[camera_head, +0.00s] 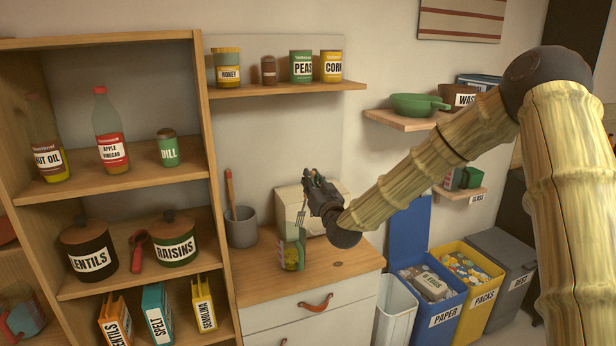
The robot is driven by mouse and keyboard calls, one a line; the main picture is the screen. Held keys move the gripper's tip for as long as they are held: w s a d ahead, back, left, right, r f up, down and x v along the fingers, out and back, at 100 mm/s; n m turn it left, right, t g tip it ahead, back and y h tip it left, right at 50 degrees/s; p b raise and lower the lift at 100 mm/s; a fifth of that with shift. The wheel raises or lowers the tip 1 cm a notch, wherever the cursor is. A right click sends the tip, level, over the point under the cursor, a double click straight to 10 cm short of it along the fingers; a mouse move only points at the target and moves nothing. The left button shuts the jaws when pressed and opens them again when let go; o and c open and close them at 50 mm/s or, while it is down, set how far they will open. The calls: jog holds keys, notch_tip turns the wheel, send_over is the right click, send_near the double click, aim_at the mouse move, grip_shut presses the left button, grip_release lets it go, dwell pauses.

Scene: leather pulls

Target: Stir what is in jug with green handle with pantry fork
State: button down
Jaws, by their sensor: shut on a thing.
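The jug with green handle (290,256) stands upright on the wooden top of the drawer unit. It is clear, with yellowish contents low inside. My gripper (314,186) is above it and a little to the right, shut on the pantry fork (300,213). The fork hangs down from the jaws towards the jug's mouth. Its upper part is hidden by the jaws. I cannot tell whether its lower end is inside the jug.
A grey crock (241,228) with a wooden-handled utensil stands left of the jug. A pale box (290,207) stands behind my gripper. The counter's front right (345,262) is clear. Shelves (130,185) rise at left; sorting bins (436,318) stand at right.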

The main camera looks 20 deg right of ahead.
aim_at(301, 219)
jog(key=shift+a+f+b, duration=0.1)
jog(key=shift+f+b, duration=0.25)
jog(key=shift+f, duration=0.15)
jog(key=shift+w+a+f+b, duration=0.1)
jog(key=shift+w+f+b, duration=0.15)
jog(key=shift+f, duration=0.2)
jog(key=shift+w+a+f+b, duration=0.15)
jog(key=shift+f+b, duration=0.1)
jog(key=shift+f, duration=0.2)
jog(key=shift+f+b, duration=0.7)
jog(key=shift+b, duration=0.05)
jog(key=shift+w+a+f+b, duration=0.3)
jog(key=shift+f+b, duration=0.9)
jog(key=shift+f, duration=0.4)
jog(key=shift+w+a+f+b, duration=0.25)
jog(key=shift+a+f+b, duration=0.1)
jog(key=shift+f+b, duration=1.05)
jog(key=shift+w+a+f+b, duration=0.3)
jog(key=shift+f+b, duration=0.7)
jog(key=shift+f, duration=0.8)
